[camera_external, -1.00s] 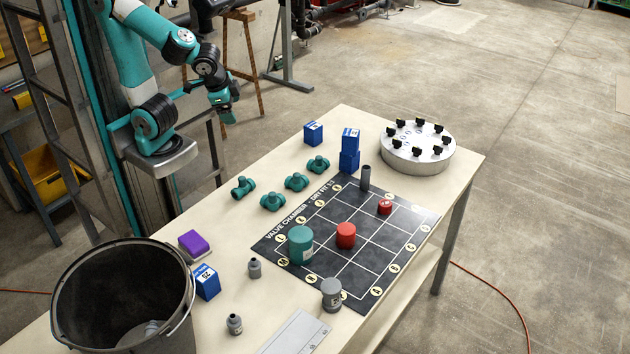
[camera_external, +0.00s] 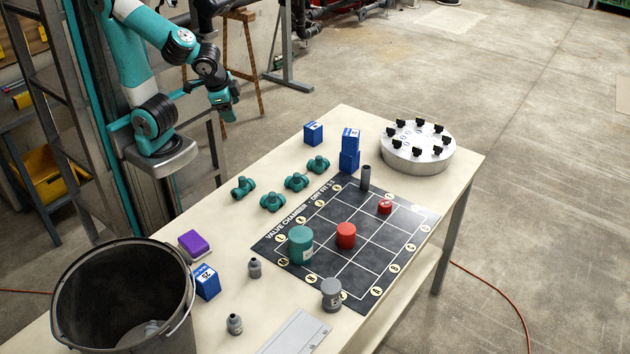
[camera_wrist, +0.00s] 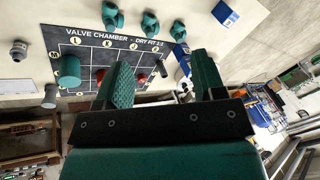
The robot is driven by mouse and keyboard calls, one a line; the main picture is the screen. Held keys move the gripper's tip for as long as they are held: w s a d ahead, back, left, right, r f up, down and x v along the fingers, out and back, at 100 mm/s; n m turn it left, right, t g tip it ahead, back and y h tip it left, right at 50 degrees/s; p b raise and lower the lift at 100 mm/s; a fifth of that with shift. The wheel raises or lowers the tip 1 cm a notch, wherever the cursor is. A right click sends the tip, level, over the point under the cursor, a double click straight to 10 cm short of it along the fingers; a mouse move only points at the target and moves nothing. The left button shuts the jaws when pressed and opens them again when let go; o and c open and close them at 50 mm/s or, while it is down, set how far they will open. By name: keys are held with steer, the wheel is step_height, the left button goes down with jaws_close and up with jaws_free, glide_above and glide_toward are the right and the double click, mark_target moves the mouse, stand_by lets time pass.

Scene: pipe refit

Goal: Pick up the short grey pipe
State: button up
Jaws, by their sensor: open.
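The short grey pipe (camera_external: 365,177) is a dark grey cylinder standing upright at the far edge of the black valve-chamber mat (camera_external: 372,268), in front of the stacked blue boxes. In the wrist view a small dark shape, likely this pipe (camera_wrist: 161,68), shows between my fingers but well beyond them. My gripper (camera_external: 229,113) hangs off the table's far left side, away from the pipe. In the wrist view my gripper (camera_wrist: 165,80) has its two teal fingers apart, with nothing held.
Blue boxes (camera_external: 350,140) stand close behind the pipe. Several teal fittings (camera_external: 296,181) lie left of it. A red disc (camera_external: 385,207), red cylinder (camera_external: 346,235) and teal cylinder (camera_external: 300,245) stand on the mat. A round silver plate (camera_external: 417,155) sits right. A bucket (camera_external: 122,300) stands front left.

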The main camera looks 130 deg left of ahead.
steer(key=w+a+f+b, duration=0.1)
steer(key=w+a+b, duration=0.15)
steer(key=w, duration=0.45)
steer(key=m+t+h+b, duration=0.1)
steer(key=t+h+b, duration=0.1)
steer(key=t+b, duration=0.2)
glide_toward(365, 167)
steer(key=p+x, duration=0.2)
steer(key=x, duration=0.4)
steer(key=shift+a+f, duration=0.2)
steer(key=shift+d+p+x, duration=0.2)
steer(key=shift+p+x, duration=0.4)
steer(key=shift+x, duration=2.55)
steer(key=shift+w, duration=0.1)
steer(key=shift+c, duration=0.4)
steer(key=c, duration=0.9)
